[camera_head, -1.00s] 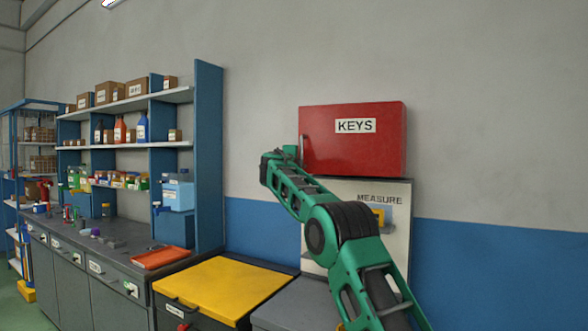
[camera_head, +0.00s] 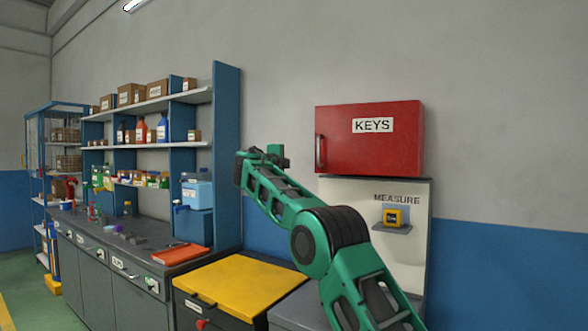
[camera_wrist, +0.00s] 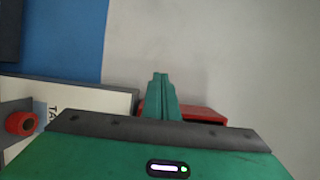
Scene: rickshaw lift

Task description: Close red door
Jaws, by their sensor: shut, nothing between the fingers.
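The red door (camera_head: 345,155) is the front of the red KEYS box on the wall. It lies flat against the box with no gap that I can see, and its dark handle (camera_head: 320,151) is at its left edge. My gripper (camera_head: 281,152) is to the left of the box, apart from the handle. In the wrist view my gripper (camera_wrist: 160,80) has its fingers together and empty. Part of the red box (camera_wrist: 203,113) shows behind the fingers there.
A yellow-topped cabinet (camera_head: 240,283) and a workbench with blue shelves (camera_head: 228,150) stand at the left. The grey wall right of the box is clear.

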